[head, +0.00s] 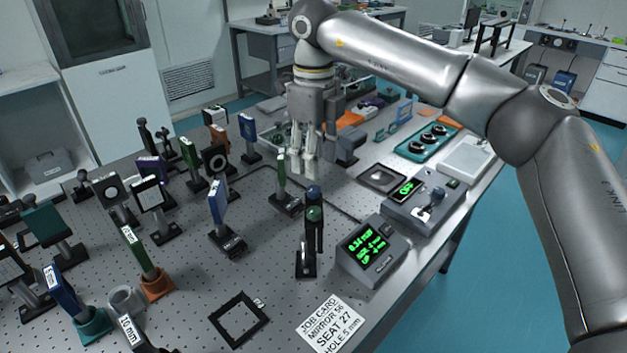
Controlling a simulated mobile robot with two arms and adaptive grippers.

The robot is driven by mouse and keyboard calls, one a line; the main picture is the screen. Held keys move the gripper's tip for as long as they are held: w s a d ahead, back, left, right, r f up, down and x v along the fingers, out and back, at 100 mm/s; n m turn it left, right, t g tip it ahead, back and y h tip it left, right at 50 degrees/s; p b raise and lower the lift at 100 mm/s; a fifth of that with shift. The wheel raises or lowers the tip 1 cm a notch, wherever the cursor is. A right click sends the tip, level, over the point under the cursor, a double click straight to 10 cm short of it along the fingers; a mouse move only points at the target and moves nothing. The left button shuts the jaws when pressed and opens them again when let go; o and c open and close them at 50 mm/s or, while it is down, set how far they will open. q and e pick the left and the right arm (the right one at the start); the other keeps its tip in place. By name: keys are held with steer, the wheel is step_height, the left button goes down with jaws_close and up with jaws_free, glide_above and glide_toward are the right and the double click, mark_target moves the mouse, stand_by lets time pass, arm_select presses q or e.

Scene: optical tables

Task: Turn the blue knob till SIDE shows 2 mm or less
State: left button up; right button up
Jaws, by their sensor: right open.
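The blue knob (313,192) is on a dark upright mount (312,238) near the middle of the optical table. A green knob (315,214) shows just below it in the picture. A grey readout box (377,252) stands right of the mount with a lit green screen; its lines are tilted and too small for me to read the SIDE value surely. My right gripper (303,168) points down behind the blue knob in the picture, fingers apart and empty, not touching the knob. My left gripper is not in view.
A thin green-edged plate (282,172) on a post stands close left of my right gripper. Several mounted optics crowd the table's left side. A grey control box (425,205) with a small lever is at right. A job card (330,324) and black square frame (238,320) lie in front.

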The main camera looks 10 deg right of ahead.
mark_target(313, 188)
steer(key=f, duration=0.6)
steer(key=shift+w+p, duration=0.25)
steer(key=shift+p, duration=0.15)
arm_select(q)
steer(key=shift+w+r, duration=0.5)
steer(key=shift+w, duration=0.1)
arm_select(e)
steer(key=shift+f, duration=0.55)
jaws_close()
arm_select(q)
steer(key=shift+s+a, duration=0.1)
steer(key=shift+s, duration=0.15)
